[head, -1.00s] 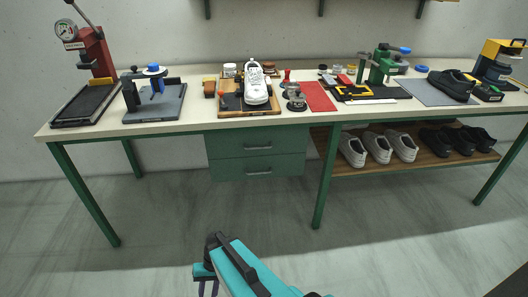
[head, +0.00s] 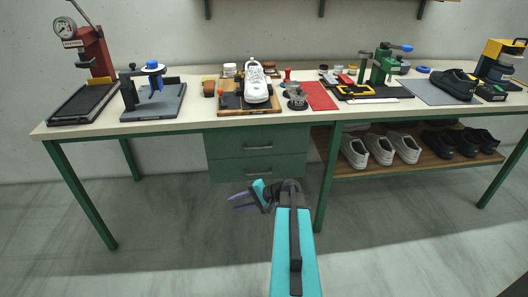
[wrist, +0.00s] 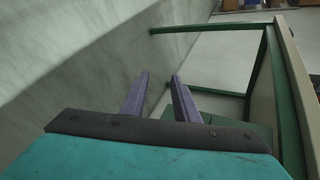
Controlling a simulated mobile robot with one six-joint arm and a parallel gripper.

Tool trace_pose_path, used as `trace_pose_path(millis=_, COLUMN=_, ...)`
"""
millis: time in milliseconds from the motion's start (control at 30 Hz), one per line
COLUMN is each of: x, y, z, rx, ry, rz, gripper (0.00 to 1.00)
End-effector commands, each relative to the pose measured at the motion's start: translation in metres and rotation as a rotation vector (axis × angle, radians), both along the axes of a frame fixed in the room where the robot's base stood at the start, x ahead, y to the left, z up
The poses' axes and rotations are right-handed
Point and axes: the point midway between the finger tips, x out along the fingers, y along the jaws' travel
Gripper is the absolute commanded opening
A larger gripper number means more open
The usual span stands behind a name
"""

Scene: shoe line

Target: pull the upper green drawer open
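The upper green drawer (head: 232,144) is under the workbench, its front flush above the lower drawer (head: 232,168). It looks shut. Its metal handle (head: 258,147) is a short horizontal bar in the middle of its front. My gripper (head: 234,202) is below and in front of the lower drawer, apart from both handles, pointing left. In the wrist view the two purple fingers of my gripper (wrist: 158,85) stand apart with nothing between them. The handles do not show clearly in the wrist view.
The workbench top (head: 195,124) carries a white shoe (head: 256,84), presses and tools. A wooden shelf (head: 345,172) with several shoes is right of the drawers. Green table legs (head: 326,185) stand nearby. The floor in front is clear.

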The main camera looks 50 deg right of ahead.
Motion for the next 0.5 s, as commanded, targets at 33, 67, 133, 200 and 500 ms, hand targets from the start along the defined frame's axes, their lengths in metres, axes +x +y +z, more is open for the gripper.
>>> trace_pose_path(millis=33, x=-0.002, y=-0.026, z=0.011, rx=0.007, ry=-0.036, rz=-0.045, gripper=0.28)
trace_pose_path(millis=67, x=-0.004, y=-0.039, z=0.018, rx=0.011, ry=-0.057, rz=-0.068, gripper=0.28)
trace_pose_path(millis=133, x=-0.009, y=-0.068, z=0.036, rx=0.021, ry=-0.106, rz=-0.122, gripper=0.28)
trace_pose_path(millis=200, x=-0.017, y=-0.098, z=0.055, rx=0.029, ry=-0.156, rz=-0.176, gripper=0.28)
trace_pose_path(millis=500, x=-0.063, y=-0.202, z=0.128, rx=0.042, ry=-0.346, rz=-0.360, gripper=0.28)
